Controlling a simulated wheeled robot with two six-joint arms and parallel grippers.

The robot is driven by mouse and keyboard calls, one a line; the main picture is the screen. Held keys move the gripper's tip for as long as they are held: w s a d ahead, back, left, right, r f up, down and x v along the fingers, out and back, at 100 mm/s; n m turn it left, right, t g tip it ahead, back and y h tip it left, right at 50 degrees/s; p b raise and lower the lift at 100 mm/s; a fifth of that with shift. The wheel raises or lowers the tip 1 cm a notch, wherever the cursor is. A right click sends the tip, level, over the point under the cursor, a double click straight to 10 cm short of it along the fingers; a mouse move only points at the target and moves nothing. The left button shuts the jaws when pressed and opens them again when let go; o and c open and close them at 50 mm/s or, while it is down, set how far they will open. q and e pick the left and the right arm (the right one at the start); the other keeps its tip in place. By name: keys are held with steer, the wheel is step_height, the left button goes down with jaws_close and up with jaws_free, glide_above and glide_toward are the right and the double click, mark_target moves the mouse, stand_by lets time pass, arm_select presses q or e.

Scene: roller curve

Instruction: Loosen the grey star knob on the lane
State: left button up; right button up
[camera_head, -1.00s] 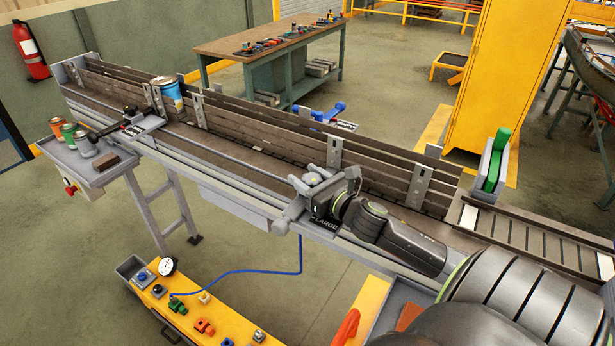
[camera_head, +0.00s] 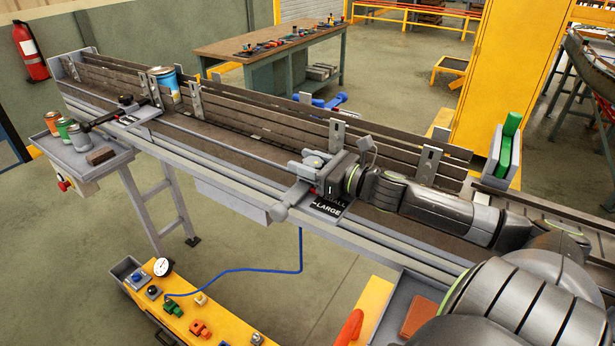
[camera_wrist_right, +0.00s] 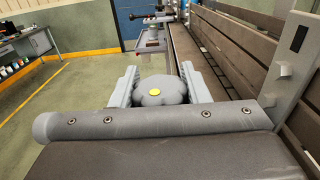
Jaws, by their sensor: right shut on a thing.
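The grey star knob (camera_wrist_right: 160,88), lobed with a yellow dot on top, shows in the right wrist view between the two fingers of my right gripper (camera_wrist_right: 160,86). The fingers are shut on its sides. In the head view my right gripper (camera_head: 308,170) is at the lane (camera_head: 240,155), and its wrist hides the knob. A plate marked SMALL and LARGE (camera_head: 328,206) lies just below the gripper. A grey rounded bar with bolts (camera_wrist_right: 155,122) crosses in front of the knob in the wrist view. My left gripper is not in view.
Slatted side walls (camera_head: 270,115) run along the lane's far side. A blue can (camera_head: 165,80) stands at its far end. A tray with several cans (camera_head: 100,158) hangs at left.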

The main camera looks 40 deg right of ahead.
mark_target(306, 160)
steer(key=n+y+b, duration=0.1)
steer(key=n+g+y+b, duration=0.1)
steer(key=shift+a+f+y+b, duration=0.1)
steer(key=shift+f+y+b, duration=0.2)
steer(key=shift+y+b, duration=0.1)
arm_select(q)
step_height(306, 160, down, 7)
steer(key=b, duration=0.3)
arm_select(e)
steer(key=shift+s+a+r+n+g+y, duration=0.1)
steer(key=shift+n+g+y, duration=0.55)
steer(key=shift+y, duration=0.25)
steer(key=shift+s+a+r+n+g+y, duration=0.1)
steer(key=shift+n+g+y, duration=0.5)
steer(key=shift+y, duration=0.3)
steer(key=o, duration=1)
steer(key=shift+r, duration=0.15)
arm_select(q)
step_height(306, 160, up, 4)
steer(key=p, duration=0.4)
arm_select(e)
step_height(306, 160, up, 10)
steer(key=shift+f, duration=0.1)
